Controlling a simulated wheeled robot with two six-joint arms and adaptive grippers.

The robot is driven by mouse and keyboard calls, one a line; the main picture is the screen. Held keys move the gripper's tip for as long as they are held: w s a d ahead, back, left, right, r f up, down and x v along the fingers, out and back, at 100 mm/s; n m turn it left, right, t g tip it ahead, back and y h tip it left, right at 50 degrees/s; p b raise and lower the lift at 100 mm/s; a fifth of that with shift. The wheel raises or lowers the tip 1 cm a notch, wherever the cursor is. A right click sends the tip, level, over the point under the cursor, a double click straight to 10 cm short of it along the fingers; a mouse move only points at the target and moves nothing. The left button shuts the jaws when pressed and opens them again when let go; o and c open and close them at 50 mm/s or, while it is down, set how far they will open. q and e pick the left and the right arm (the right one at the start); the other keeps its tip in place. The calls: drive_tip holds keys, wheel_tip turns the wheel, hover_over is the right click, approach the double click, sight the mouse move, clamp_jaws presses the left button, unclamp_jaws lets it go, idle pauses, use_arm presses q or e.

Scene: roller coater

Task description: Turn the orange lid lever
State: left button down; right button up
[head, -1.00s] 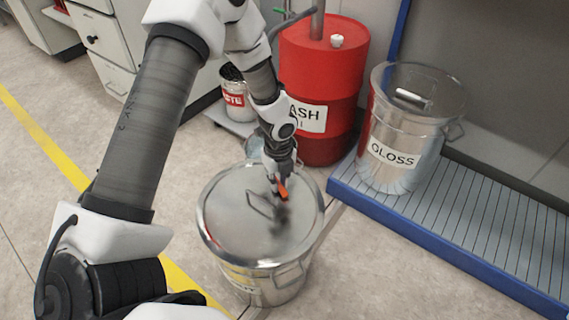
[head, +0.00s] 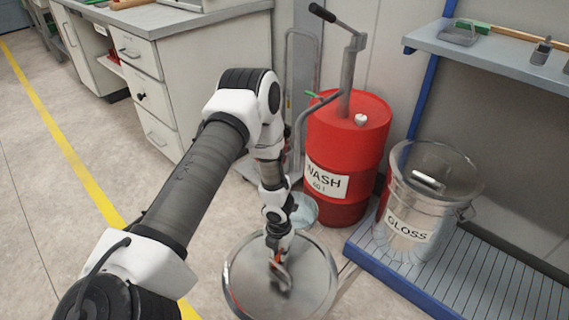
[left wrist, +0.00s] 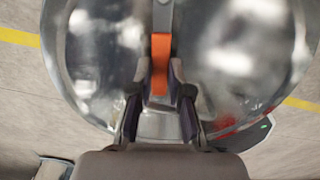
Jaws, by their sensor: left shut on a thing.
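The orange lever (left wrist: 160,50) is a flat bar lying over the shiny metal lid (left wrist: 95,60) in the left wrist view. My left gripper (left wrist: 161,78) is shut on it, one finger on each side of its near end. In the head view the left gripper (head: 278,264) reaches down onto the lid (head: 318,272) of a round metal drum at the bottom centre. There only a small patch of orange shows by the fingers, and most of the lever is hidden. My right gripper is in neither view.
Behind the lid stand a red WASH drum (head: 350,145) with a pump handle and a metal GLOSS drum (head: 430,185) on a blue-edged grating (head: 470,285). A grey cabinet (head: 150,65) is at the back left. Open floor lies left, crossed by a yellow line (head: 75,165).

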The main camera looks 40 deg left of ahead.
use_arm(q)
drive_tip(key=shift+s+a+r+m+p, duration=0.1)
drive_tip(key=shift+a+r+m+p, duration=0.1)
drive_tip(key=shift+a+m+p, duration=0.65)
drive_tip(key=shift+f+m+p, duration=0.15)
drive_tip(key=shift+m+p, duration=0.4)
drive_tip(key=shift+p, duration=0.2)
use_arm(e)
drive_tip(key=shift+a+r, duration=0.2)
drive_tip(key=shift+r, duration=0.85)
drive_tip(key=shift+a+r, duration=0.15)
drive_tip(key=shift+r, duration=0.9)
use_arm(q)
drive_tip(key=c, duration=1.1)
unclamp_jaws()
wheel_tip(320, 180, up, 12)
